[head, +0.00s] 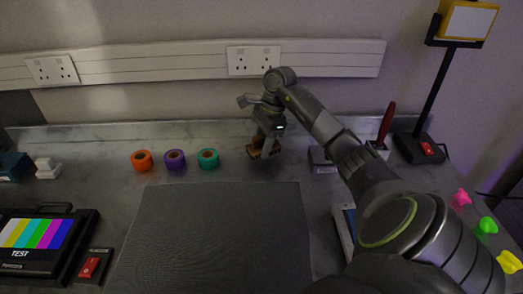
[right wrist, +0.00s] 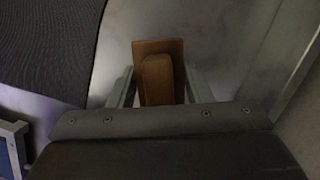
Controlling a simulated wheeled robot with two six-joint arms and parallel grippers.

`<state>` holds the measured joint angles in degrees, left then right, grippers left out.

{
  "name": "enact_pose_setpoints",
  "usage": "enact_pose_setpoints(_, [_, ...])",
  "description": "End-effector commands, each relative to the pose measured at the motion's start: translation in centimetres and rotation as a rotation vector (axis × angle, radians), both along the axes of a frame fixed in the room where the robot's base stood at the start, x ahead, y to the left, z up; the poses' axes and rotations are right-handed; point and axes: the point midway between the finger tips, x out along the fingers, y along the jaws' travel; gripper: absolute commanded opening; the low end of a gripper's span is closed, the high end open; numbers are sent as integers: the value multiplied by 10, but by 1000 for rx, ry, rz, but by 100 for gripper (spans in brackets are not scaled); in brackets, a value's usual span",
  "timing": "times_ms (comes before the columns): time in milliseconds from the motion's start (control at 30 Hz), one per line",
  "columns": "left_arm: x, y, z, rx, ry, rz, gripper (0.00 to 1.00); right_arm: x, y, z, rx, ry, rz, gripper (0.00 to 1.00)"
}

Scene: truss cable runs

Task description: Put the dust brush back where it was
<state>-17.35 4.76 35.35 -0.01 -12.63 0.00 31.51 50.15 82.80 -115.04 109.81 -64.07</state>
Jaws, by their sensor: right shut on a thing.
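The dust brush (head: 256,153) is brown and wooden, at the back of the worktop, right of the teal tape roll. My right gripper (head: 267,138) reaches down over it from above and is shut on it. In the right wrist view the brush (right wrist: 157,72) shows as a wooden block with a raised handle between the two fingers (right wrist: 158,92). The gripper hides part of the brush in the head view. I cannot tell whether the brush touches the worktop. My left gripper is in neither view.
Orange (head: 142,160), purple (head: 175,160) and teal (head: 208,158) tape rolls stand left of the brush. A dark mat (head: 215,235) covers the front middle. A red-handled tool (head: 386,125) and a lamp (head: 428,105) stand at right. The wall is close behind.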

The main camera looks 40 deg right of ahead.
Motion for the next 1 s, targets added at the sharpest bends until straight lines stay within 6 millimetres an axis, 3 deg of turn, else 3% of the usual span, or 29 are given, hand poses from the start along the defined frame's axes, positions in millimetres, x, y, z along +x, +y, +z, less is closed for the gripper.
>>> enact_pose_setpoints(200, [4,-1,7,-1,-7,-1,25,0,1,-27,2,2,0,20])
enact_pose_setpoints(567, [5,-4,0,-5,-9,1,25,0,0,-32,1,-1,1,20])
enact_pose_setpoints(600, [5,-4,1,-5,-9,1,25,0,0,-30,1,0,0,49])
enact_pose_setpoints(733, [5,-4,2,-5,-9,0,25,0,0,-30,1,0,0,66])
enact_pose_setpoints(1000, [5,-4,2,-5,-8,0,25,0,0,-30,1,1,0,67])
